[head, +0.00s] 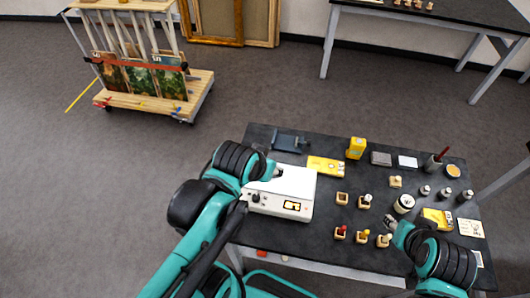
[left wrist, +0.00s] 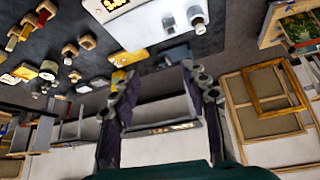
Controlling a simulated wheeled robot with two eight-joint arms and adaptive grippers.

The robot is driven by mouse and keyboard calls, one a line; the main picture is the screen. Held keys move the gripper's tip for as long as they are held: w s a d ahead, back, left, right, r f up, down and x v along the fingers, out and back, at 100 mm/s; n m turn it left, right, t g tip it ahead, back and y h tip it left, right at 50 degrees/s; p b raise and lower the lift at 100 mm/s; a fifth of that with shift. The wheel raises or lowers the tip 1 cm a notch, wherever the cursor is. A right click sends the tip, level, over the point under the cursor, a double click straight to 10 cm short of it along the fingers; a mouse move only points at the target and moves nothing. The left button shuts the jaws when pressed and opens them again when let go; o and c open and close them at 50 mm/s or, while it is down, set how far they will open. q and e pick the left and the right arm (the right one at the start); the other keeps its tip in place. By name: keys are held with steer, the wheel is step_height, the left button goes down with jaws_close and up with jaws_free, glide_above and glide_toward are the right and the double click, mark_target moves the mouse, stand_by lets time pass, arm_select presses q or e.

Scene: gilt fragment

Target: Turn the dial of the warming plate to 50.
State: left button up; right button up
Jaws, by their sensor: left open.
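The warming plate (head: 292,184) is a white box on the near left of the dark table in the head view. Its front carries a dark round dial (head: 255,198) and a small lit yellow display (head: 292,205); the dial's setting is too small to read. My left gripper (head: 274,171) is over the plate's back left, partly hidden by its wrist. The left wrist view shows its fingers (left wrist: 158,84) spread with nothing between them, and part of the white plate (left wrist: 140,22) beyond. My right gripper (head: 393,222) is low at the table's right, near a white round jar; its opening is unclear.
Yellow packs (head: 326,166), a yellow box (head: 356,148), a blue-grey device (head: 290,142) and several small wooden holders (head: 342,198) stand around the plate. A white jar (head: 404,204) is at the right. A wooden cart (head: 155,92) stands on the floor behind left.

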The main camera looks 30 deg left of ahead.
arm_select(q)
steer(key=shift+w+a+n+g, duration=0.4)
steer(key=shift+w+a+g, duration=0.25)
steer(key=shift+w, duration=0.25)
step_height(320, 180, down, 12)
steer(key=s+d+m+t+b, duration=0.1)
steer(key=s+d+t+b, duration=0.1)
steer(key=b, duration=0.9)
steer(key=shift+s+r, duration=0.15)
steer(key=shift+s, duration=0.05)
